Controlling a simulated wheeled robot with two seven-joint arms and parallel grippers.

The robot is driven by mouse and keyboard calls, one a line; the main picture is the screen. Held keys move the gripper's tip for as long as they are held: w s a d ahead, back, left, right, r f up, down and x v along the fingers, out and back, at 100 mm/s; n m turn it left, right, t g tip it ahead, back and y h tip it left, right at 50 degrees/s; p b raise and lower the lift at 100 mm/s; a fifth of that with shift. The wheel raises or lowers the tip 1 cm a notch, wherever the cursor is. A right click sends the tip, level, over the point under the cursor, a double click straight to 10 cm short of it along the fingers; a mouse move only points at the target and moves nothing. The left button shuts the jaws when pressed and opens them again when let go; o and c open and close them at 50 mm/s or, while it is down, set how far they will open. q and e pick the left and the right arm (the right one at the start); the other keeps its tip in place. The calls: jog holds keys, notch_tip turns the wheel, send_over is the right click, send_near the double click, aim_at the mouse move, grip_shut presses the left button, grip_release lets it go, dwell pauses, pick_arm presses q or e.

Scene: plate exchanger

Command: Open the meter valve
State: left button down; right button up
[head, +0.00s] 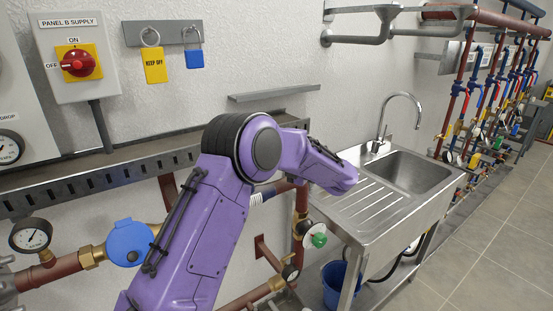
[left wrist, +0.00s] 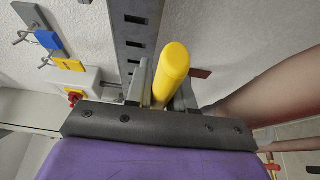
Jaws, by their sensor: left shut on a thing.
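In the left wrist view, a yellow rounded lever handle (left wrist: 171,72) stands between the fingers of my left gripper (left wrist: 163,88), which is shut on it. The handle looks like that of the meter valve, but the valve body is hidden, so I cannot tell how far it is turned. In the head view, my purple left arm covers the gripper and the handle. A blue round meter (head: 130,243) sits on the brown pipe just left of my arm. My right gripper is in neither view.
A slotted metal rail (head: 120,173) runs along the wall above the pipe. A pressure gauge (head: 31,235) stands at the left. A steel sink (head: 405,172) stands to the right, with a blue bucket (head: 338,285) below.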

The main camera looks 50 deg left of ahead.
pick_arm(q)
jog(key=c, duration=1.1)
grip_release()
jog(key=shift+w+r, duration=0.1)
jog(key=shift+r, duration=0.1)
jog(key=shift+o, duration=0.2)
jog(key=shift+a+f, duration=0.15)
jog(key=b+v, duration=0.3)
jog(key=v, duration=0.7)
jog(key=shift+d, duration=0.25)
